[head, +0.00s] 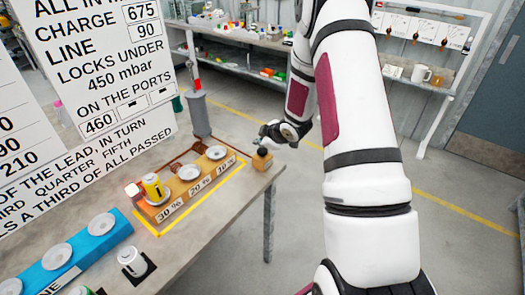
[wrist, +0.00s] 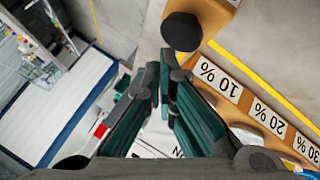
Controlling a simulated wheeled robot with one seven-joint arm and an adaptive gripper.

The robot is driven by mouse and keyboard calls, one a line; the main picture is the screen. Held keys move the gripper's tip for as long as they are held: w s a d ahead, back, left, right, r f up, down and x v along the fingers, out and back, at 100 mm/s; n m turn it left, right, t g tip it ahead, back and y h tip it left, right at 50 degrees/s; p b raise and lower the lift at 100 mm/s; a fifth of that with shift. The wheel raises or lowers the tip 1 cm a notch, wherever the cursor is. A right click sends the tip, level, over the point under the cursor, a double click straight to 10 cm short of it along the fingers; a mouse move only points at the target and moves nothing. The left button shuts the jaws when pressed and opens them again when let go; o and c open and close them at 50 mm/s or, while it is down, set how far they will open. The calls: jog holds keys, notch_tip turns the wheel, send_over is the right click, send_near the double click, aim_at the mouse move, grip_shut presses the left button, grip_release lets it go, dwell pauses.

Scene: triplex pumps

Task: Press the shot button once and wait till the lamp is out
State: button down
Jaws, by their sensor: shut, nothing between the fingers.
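The shot button appears to be the black round knob on a small wooden block at the table's right corner, in the head view (head: 262,161). It also shows in the wrist view (wrist: 182,31), just beyond the fingertips. My gripper (head: 266,138) is shut and empty, close above the knob. Its dark green fingers show in the wrist view (wrist: 163,68). I cannot tell whether they touch the knob. A small pale pinkish dome (head: 132,189) at the left end of the wooden rack may be the lamp.
A wooden rack (head: 187,189) marked 30%, 20% and 10% holds white dishes. A yellow and black item (head: 153,187) stands at its 30% end. A grey post (head: 198,113) stands behind.

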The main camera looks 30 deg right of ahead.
jog(key=shift+s+r+p, duration=0.1)
jog(key=shift+r+p, duration=1.15)
jog(key=shift+r, duration=1.2)
jog(key=shift+r, duration=0.25)
notch_tip(320, 180, up, 8)
jog(key=m+h, duration=0.1)
send_over(260, 151)
jog(key=s+a, duration=0.1)
jog(key=s+a+r+m+g+h, duration=0.1)
jog(key=s+a+r+m, duration=0.1)
jog(key=s+a+r, duration=0.35)
jog(key=s+a+r+m+g+h, duration=0.1)
jog(key=s+a+r+m, duration=0.15)
jog(key=s+r, duration=0.55)
jog(key=s+a+r+m+y, duration=0.1)
jog(key=s+a, duration=0.3)
jog(key=s, duration=0.3)
jog(key=s+a+r+m+g+b, duration=0.1)
jog(key=s+a+r, duration=0.1)
jog(key=s+a, duration=0.2)
jog(key=s+a+r+m+y, duration=0.1)
jog(key=s+a, duration=0.3)
jog(key=s, duration=0.6)
jog(key=shift+s+r+m+g+y, duration=0.3)
jog(key=shift+r+m, duration=0.15)
jog(key=shift+r, duration=0.3)
